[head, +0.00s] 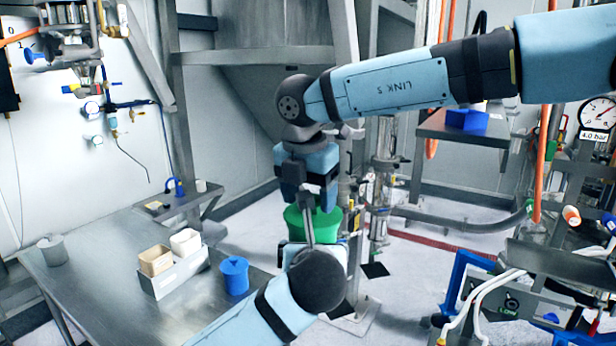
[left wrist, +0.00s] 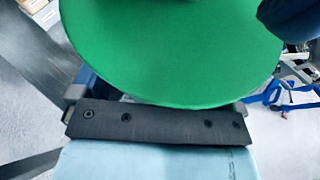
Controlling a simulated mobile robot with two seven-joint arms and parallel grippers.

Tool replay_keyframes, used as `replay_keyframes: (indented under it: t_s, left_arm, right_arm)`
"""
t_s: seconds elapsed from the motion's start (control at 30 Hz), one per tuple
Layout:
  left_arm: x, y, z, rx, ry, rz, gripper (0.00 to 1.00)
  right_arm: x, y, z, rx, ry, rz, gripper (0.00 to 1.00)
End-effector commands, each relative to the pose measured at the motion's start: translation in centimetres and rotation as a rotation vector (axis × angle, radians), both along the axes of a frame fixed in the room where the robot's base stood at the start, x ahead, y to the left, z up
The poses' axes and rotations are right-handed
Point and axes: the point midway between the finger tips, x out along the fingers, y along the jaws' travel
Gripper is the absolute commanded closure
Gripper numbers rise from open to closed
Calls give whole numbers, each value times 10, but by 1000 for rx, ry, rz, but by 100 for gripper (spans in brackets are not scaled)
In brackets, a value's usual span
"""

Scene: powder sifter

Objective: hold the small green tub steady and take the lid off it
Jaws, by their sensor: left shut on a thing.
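The small green tub (head: 325,222) is held in the air near the middle of the head view, partly hidden by my two arms. Its broad, smooth round green face (left wrist: 175,45) fills the top of the left wrist view; I cannot make out a seam between lid and tub. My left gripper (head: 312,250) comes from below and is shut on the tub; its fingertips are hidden. My right gripper (head: 308,203) points down from above, right over the tub's top. I cannot tell whether its fingers touch the lid or how far they are open.
A metal table (head: 100,290) at the left holds a grey tray (head: 176,278) with two small boxes, a blue tub (head: 235,276) and a grey cup (head: 53,250). Pipework and a metal stand (head: 384,180) are behind the grippers. A blue-framed cart (head: 462,285) stands at the right.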

Motion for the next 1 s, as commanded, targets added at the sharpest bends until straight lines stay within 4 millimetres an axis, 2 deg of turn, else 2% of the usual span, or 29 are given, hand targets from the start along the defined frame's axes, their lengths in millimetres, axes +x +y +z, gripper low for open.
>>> replay_keyframes:
  t_s: [0.33, 0.5, 0.6, 1.0]
  left_arm:
    - [0, 0, 1, -1, -1, 0, 49]
    - [0, 0, 1, 0, -1, -1, 49]
    - [0, 0, 1, 0, -2, -1, 49]
    - [-1, -1, 1, -1, -3, -4, 49]
  right_arm:
    - [1, 0, -4, 0, 0, 0, 35]
    - [1, 0, -4, 0, 0, 0, 74]
    - [1, 0, -4, 1, 0, 0, 94]
    - [1, 0, -4, 0, 0, 0, 94]
